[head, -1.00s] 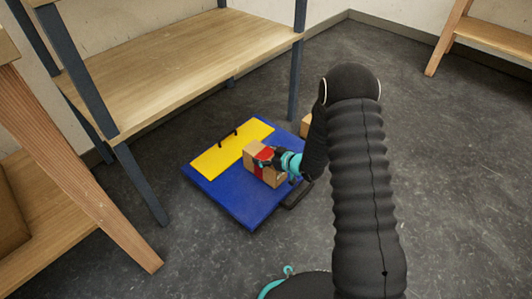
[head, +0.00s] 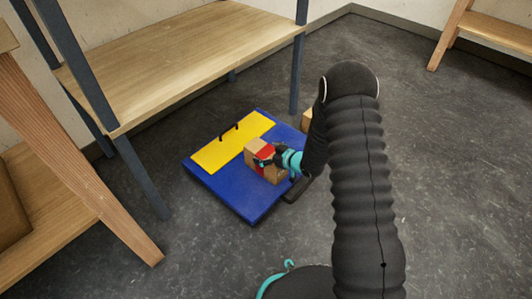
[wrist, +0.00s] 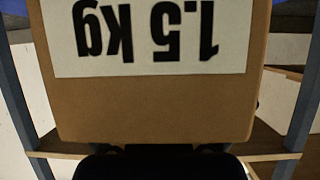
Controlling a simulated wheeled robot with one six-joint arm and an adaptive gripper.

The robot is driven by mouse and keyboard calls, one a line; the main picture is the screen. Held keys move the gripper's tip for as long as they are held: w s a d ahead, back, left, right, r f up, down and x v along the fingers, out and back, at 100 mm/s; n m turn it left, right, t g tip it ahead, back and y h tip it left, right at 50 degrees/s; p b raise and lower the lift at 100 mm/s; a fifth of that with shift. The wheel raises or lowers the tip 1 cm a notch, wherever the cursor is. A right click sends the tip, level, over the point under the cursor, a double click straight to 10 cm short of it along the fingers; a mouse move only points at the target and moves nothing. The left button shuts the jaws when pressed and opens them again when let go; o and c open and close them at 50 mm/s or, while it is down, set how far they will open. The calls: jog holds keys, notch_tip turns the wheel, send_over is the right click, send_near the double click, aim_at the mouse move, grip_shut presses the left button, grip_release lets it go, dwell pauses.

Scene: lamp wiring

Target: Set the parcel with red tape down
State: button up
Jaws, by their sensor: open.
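The parcel with red tape (head: 252,157) is a brown cardboard box. In the head view it rests on the blue part of a blue and yellow board (head: 222,195) on the floor. My gripper (head: 267,160) is open at the taped side of the parcel, very close to it. I cannot tell whether the fingers touch the box. In the wrist view the parcel (wrist: 150,108) fills most of the frame, with a white label reading "1.5 kg" upside down. Part of the parcel's right side is hidden by my gripper.
A wooden shelf (head: 170,65) with dark blue posts stands behind the board. Another cardboard box (head: 306,120) shows partly behind my arm. Black handles sit on the yellow part (head: 212,156) and by the board's right edge. Grey floor is clear in front.

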jog(key=shift+r, duration=0.2)
jog(key=p+v, duration=0.1)
jog(key=v, duration=1.1)
jog(key=shift+p, duration=0.3)
jog(key=s+d+r+m+h, duration=0.1)
jog(key=d+r+m+h, duration=0.2)
jog(key=r, duration=0.4)
jog(key=d+r+t+h, duration=0.1)
jog(key=d+r+h, duration=0.2)
jog(key=d+r, duration=0.35)
jog(key=s+d+r+m+h, duration=0.1)
jog(key=d+r+m+h, duration=0.15)
jog(key=r, duration=0.65)
jog(key=s+d+r+m+g+h, duration=0.25)
jog(key=s+r, duration=0.55)
jog(key=s, duration=0.5)
jog(key=s+a+r+m+g+y, duration=0.1)
jog(key=s+a+r+m, duration=0.1)
jog(key=s, duration=1.2)
jog(key=shift+s+a+r, duration=0.25)
jog(key=shift+s+a, duration=0.1)
jog(key=shift+s, duration=0.05)
